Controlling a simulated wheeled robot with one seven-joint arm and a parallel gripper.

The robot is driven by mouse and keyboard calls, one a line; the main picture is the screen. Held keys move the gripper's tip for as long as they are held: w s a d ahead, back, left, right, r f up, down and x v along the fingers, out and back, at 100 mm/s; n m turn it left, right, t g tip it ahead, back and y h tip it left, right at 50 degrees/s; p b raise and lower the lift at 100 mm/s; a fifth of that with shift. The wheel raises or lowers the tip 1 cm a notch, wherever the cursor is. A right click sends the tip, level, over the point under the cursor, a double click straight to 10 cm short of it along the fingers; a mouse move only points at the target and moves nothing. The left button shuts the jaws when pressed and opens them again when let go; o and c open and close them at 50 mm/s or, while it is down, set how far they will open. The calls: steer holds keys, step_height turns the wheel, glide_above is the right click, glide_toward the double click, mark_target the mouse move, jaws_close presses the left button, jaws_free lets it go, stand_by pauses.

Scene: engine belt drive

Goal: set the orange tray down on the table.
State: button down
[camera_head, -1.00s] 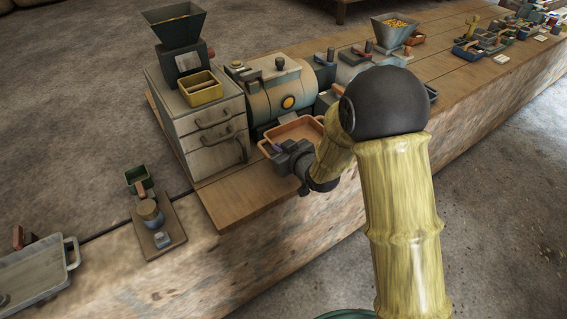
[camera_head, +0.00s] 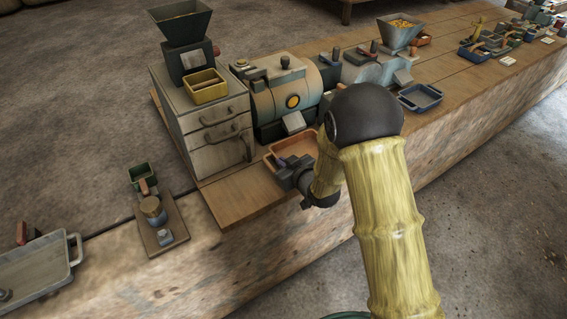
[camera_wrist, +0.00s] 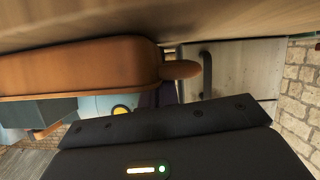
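The orange tray (camera_head: 272,160) is in front of the round machine, over the wooden table (camera_head: 238,196), and my arm hides part of it. My gripper (camera_head: 286,166) is at the tray's near edge and appears shut on it. The wrist view is upside down. There the tray (camera_wrist: 75,68) shows large, with a rounded tab (camera_wrist: 180,69) at its end. The table surface (camera_wrist: 200,22) runs close to the tray's underside. I cannot tell whether they touch. The fingertips are mostly hidden behind the dark gripper body.
A grey drawer cabinet (camera_head: 212,138) stands left of the tray. The round machine (camera_head: 283,98) with an orange button stands behind it. A blue tray (camera_head: 420,97) lies to the right. Bare tabletop lies left of my gripper, towards the table's front edge.

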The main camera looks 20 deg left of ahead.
steer(key=c, duration=2.1)
jaws_free()
steer(key=shift+f, duration=0.2)
steer(key=o, duration=0.4)
steer(key=shift+r, duration=0.1)
steer(key=shift+r, duration=0.15)
steer(key=v, duration=1.2)
